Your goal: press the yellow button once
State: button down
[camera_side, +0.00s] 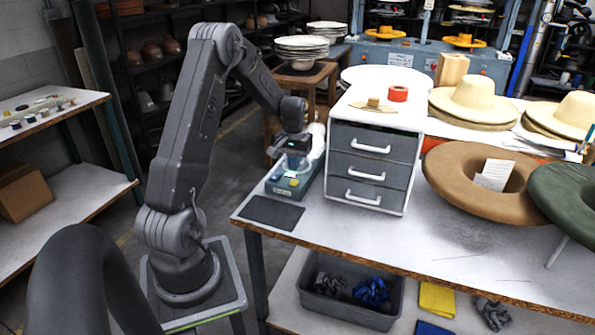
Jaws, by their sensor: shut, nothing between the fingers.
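A grey-green button box (307,186) sits on the table's left end, beside the drawer unit. On its top I see a small yellow-green spot (294,182) that looks like the yellow button, and a blue patch to its left. My gripper (293,164) points down just above the box and is shut with nothing in it. It hides part of the box's top. I cannot tell whether the fingertips touch anything there.
A grey drawer unit (370,165) with white handles stands close to the right of the box. A dark mat (271,213) lies in front. Hats, including a brown one (450,175), fill the table's right side. The table's front middle is clear.

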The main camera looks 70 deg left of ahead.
jog(key=shift+r, duration=2.65)
dwell(1.3)
jog(key=s+d+r+m+t, duration=0.1)
jog(key=d+r+m, duration=0.1)
jog(key=d+r, duration=0.35)
jog(key=d+r+m+t+y, duration=0.1)
jog(key=d+r, duration=0.2)
jog(key=d, duration=0.5)
jog(key=s+d+r+m+t, duration=0.1)
jog(key=d+r+m, duration=0.1)
jog(key=d+r, duration=0.35)
jog(key=s+d+m+t+h, duration=0.1)
jog(key=s+d+m, duration=0.3)
jog(key=s+d, duration=0.8)
jog(key=d+t, duration=0.1)
jog(key=d, duration=0.2)
jog(key=shift+r+t, duration=0.2)
jog(key=shift+t, duration=0.1)
